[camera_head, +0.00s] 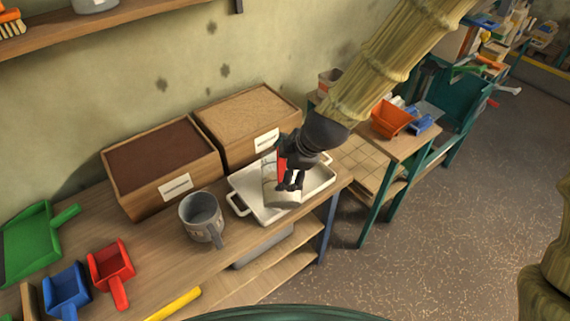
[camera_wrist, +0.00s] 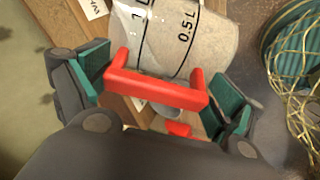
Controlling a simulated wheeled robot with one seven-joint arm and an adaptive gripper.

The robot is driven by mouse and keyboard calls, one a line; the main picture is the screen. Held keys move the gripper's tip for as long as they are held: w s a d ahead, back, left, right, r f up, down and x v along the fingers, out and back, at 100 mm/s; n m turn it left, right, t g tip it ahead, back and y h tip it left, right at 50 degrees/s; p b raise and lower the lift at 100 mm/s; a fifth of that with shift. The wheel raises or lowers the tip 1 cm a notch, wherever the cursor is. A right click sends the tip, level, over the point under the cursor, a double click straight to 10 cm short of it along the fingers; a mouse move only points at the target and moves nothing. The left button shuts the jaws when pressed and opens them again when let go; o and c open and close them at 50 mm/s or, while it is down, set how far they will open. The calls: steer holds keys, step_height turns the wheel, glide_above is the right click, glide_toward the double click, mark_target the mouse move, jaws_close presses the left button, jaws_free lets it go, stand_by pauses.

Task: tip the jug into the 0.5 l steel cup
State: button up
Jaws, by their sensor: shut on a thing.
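My gripper (camera_head: 291,178) is shut on the red handle (camera_wrist: 158,90) of a clear jug (camera_wrist: 180,35). The jug carries black marks, "1 L" and "0.5 L", and looks pale and speckled; whether that is its content is unclear. In the head view the jug (camera_head: 281,194) is over the white tray (camera_head: 248,204), partly hidden by my gripper; its exact tilt and its height above the tray cannot be told. A grey steel cup (camera_head: 202,213) with a handle stands upright on the bench, left of the tray and apart from the jug.
Behind are two wooden boxes, one with dark brown fill (camera_head: 162,158) and one with tan fill (camera_head: 248,118). Red (camera_head: 110,262), blue (camera_head: 66,288) and green (camera_head: 35,243) scoops lie at left. Open floor lies front right.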

steer(key=shift+w+r+m+g+p, duration=0.1)
steer(key=shift+w+r+g+p, duration=0.45)
steer(key=shift+p, duration=1.05)
steer(key=shift+w+r+m+g+p, duration=0.15)
steer(key=shift+w+g+p, duration=0.6)
steer(key=shift+p, duration=0.8)
steer(key=shift+w+r+m+g+p, duration=0.1)
steer(key=shift+w+r+g+p, duration=0.55)
steer(key=shift+p, duration=0.95)
